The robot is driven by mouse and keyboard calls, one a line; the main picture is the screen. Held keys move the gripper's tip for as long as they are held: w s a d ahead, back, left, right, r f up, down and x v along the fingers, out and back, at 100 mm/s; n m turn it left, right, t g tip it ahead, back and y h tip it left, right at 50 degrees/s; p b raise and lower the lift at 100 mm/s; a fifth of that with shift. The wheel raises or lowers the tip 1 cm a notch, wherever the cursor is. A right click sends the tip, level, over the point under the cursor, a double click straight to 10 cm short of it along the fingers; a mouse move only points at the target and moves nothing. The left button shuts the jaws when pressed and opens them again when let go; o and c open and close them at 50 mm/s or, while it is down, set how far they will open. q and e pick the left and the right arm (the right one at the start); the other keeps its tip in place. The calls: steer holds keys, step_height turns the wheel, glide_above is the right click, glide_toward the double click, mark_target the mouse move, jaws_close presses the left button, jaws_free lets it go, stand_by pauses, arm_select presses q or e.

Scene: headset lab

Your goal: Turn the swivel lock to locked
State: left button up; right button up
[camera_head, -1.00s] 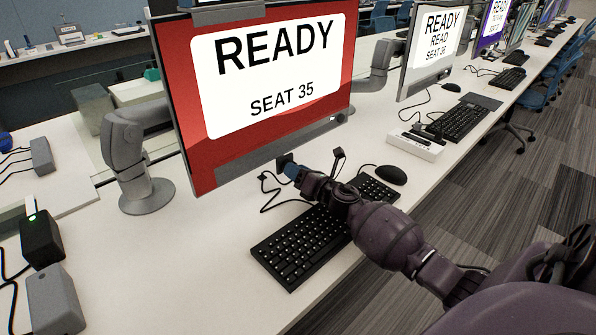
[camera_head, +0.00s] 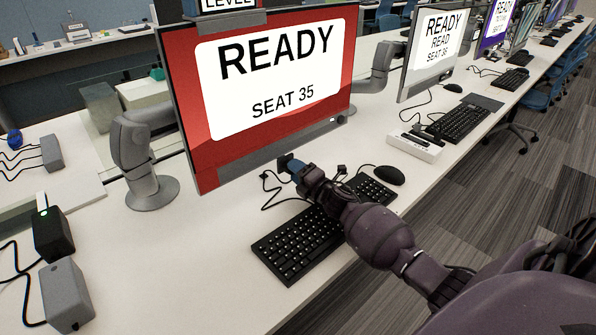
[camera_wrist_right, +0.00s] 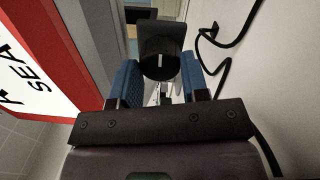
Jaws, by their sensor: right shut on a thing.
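The swivel lock appears as a small black piece (camera_head: 284,160) below the lower edge of the red monitor (camera_head: 190,110), whose screen reads READY, SEAT 35. My right gripper (camera_head: 294,168) reaches it from the front right. In the right wrist view, the black knob-like lock (camera_wrist_right: 158,45) sits between the blue fingers of the right gripper (camera_wrist_right: 160,80). The fingers are shut on it. Their contact faces are partly hidden behind the knob, and I cannot read any lock marking. My left gripper is not in view.
A black keyboard (camera_head: 295,246) lies under my right arm, with a black mouse (camera_head: 389,175) beyond it. A grey monitor arm (camera_head: 140,160) stands at the left. Dark and grey boxes with cables sit at the far left (camera_head: 66,295). Desk left of the keyboard is clear.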

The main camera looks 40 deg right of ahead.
steer(key=shift+m, duration=0.3)
steer(key=o, duration=0.9)
steer(key=shift+s, duration=0.1)
steer(key=s, duration=0.3)
steer(key=s+p, duration=0.1)
steer(key=s, duration=0.5)
steer(key=shift+s+d+f, duration=0.1)
steer(key=shift+d+f, duration=0.1)
steer(key=shift+d, duration=0.2)
steer(key=shift+s, duration=0.7)
steer(key=shift+f, duration=0.1)
